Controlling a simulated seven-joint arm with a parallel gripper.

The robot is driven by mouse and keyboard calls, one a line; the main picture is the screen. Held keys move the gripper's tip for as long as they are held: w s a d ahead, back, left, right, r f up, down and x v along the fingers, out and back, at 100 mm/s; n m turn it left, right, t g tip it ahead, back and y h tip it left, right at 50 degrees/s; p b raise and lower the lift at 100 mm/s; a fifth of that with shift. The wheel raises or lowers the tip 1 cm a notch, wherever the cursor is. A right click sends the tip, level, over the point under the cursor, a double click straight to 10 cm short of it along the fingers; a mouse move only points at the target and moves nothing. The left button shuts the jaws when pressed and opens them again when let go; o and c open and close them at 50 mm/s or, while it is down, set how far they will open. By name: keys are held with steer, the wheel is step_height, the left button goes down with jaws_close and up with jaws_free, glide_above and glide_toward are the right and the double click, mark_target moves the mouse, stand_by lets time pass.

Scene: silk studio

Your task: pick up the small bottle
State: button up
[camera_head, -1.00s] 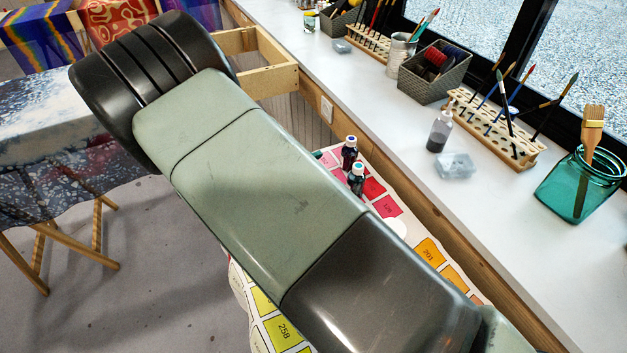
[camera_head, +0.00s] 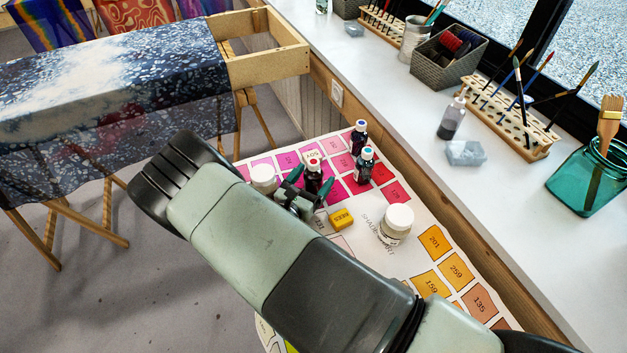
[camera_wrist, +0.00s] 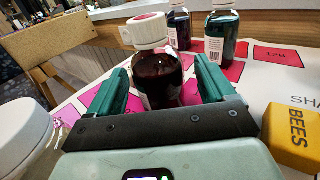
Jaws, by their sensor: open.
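A small bottle of dark red liquid with a white, red-topped cap (camera_head: 313,174) stands upright on the colour chart. My gripper (camera_head: 308,183) is open at it, with one green finger on each side. In the wrist view the bottle (camera_wrist: 158,78) stands between the open fingers of my gripper (camera_wrist: 160,68); I cannot tell whether either finger touches it. Its lower part is hidden by the gripper. Two more small dark bottles stand just behind it: one with a blue-topped cap (camera_head: 359,139) and one with a teal-topped cap (camera_head: 365,164).
A white-lidded jar (camera_head: 263,179) stands close on the left and another (camera_head: 396,224) to the right. A yellow block marked BEES (camera_head: 342,219) lies nearby. The white sill (camera_head: 410,135) holds a clear bottle (camera_head: 451,120), a brush rack (camera_head: 505,118) and a teal jar (camera_head: 587,180).

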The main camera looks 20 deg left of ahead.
steer(key=shift+w+d, duration=0.2)
steer(key=shift+w, duration=1)
steer(key=shift+c, duration=0.5)
steer(key=c, duration=1)
steer(key=shift+r, duration=0.1)
